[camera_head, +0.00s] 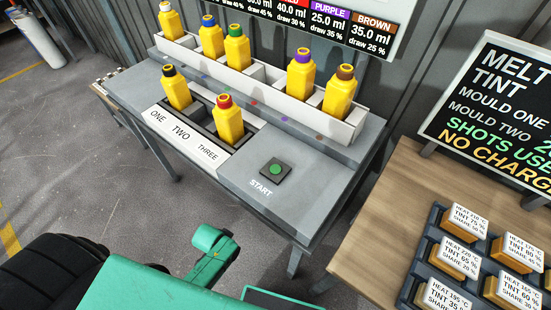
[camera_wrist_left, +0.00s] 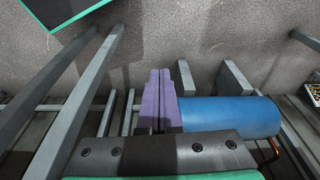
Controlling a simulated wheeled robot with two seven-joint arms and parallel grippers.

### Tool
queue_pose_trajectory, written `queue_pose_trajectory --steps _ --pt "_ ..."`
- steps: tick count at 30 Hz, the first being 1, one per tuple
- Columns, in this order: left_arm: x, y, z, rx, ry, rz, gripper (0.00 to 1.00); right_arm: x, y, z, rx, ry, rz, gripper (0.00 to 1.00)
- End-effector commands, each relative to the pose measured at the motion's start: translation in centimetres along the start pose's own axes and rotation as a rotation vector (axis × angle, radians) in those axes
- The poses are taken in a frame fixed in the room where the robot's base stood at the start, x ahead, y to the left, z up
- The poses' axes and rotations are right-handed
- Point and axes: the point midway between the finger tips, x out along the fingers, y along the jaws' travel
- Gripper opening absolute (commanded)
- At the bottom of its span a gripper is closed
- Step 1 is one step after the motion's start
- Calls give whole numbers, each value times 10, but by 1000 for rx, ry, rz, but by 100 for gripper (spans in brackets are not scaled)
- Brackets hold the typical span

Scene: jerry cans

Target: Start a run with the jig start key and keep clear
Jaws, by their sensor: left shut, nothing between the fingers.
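The jig start key (camera_head: 275,168) is a green round button on a dark square base, above the word START on the grey bench (camera_head: 250,190). Nothing covers it. A black-capped yellow can (camera_head: 177,91) stands in the bay by ONE. A red-capped yellow can (camera_head: 228,122) stands in the bay by THREE. The bay by TWO between them looks empty. In the left wrist view my left gripper (camera_wrist_left: 160,100) shows as two purple fingers pressed together with nothing between them, over the floor. I cannot make it out in the head view. My right gripper is in neither view.
Several yellow cans, including a blue-capped one (camera_head: 211,38) and a brown-capped one (camera_head: 339,92), stand in a rear rack. A wooden table (camera_head: 375,215) at the right holds a tray of labelled blocks and a dark sign (camera_head: 490,110). A blue cylinder (camera_wrist_left: 230,116) shows beside my left fingers.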

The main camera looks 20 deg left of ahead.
Motion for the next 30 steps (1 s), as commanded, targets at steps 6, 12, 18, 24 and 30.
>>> queue_pose_trajectory --steps 6,12,18,24,30 --pt "-136 5 -85 74 77 31 0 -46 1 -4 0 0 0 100" --pt "-235 17 -126 177 135 63 0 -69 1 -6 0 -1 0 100" --pt "-295 47 -174 539 244 162 0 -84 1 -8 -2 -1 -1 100" --pt "-299 72 -238 1258 468 318 0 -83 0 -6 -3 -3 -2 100" --pt "-323 43 -282 1628 701 321 0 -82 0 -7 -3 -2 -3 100"
